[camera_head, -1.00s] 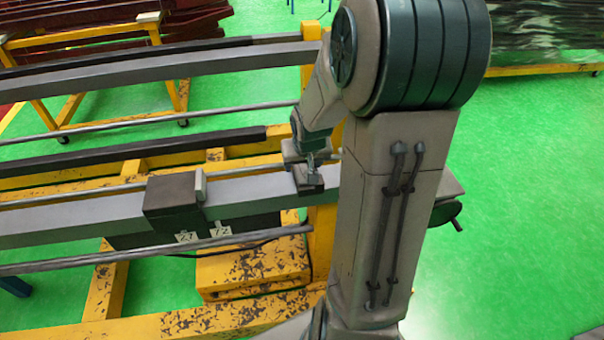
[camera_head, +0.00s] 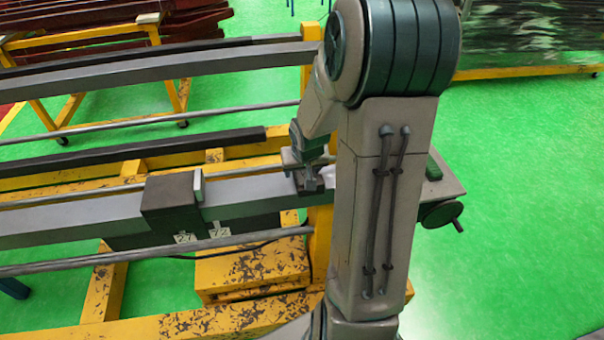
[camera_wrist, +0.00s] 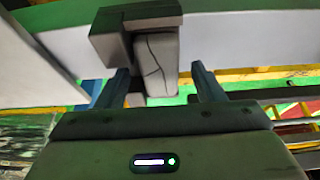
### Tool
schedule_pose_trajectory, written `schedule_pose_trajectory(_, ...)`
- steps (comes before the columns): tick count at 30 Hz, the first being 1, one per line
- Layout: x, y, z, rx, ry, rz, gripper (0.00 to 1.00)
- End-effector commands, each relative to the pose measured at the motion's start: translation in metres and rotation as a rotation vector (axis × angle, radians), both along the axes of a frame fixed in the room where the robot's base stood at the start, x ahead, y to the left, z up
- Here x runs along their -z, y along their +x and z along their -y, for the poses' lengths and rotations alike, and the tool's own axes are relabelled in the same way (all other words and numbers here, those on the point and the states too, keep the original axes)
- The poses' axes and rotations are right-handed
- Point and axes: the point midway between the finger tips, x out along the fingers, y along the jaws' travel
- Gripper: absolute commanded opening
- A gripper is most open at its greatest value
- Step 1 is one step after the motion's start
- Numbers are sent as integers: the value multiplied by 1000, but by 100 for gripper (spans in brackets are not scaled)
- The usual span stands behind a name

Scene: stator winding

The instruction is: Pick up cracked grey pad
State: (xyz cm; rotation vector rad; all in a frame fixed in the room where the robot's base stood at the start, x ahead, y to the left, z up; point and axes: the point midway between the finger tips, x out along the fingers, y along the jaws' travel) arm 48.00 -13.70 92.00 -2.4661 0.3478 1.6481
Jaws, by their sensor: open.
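The cracked grey pad (camera_wrist: 157,62) shows in the wrist view with a dark, jagged crack down its face. It sits against a dark block (camera_wrist: 137,15) on a long grey bar. My gripper (camera_wrist: 162,72) is open and empty, with its two blue-grey fingers apart on either side of the pad in the picture. No grip on the pad shows, and I cannot tell how far it is from the fingertips. In the head view my gripper (camera_head: 309,184) is low over the grey bar (camera_head: 255,190). A thin light pad (camera_head: 198,187) stands at the dark block (camera_head: 172,206) left of it.
A yellow frame (camera_head: 250,268) with chipped paint carries the bars. A dark handwheel (camera_head: 440,214) is at the right. Green floor (camera_head: 530,220) is open on the right.

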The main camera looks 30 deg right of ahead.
Motion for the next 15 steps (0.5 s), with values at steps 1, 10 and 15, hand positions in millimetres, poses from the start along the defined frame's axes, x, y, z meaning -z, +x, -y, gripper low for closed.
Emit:
schedule_pose_trajectory(1,1,0,0,0,0,0,62)
schedule_pose_trajectory(10,1,0,0,0,0,0,62)
schedule_pose_trajectory(15,1,0,0,0,0,0,20)
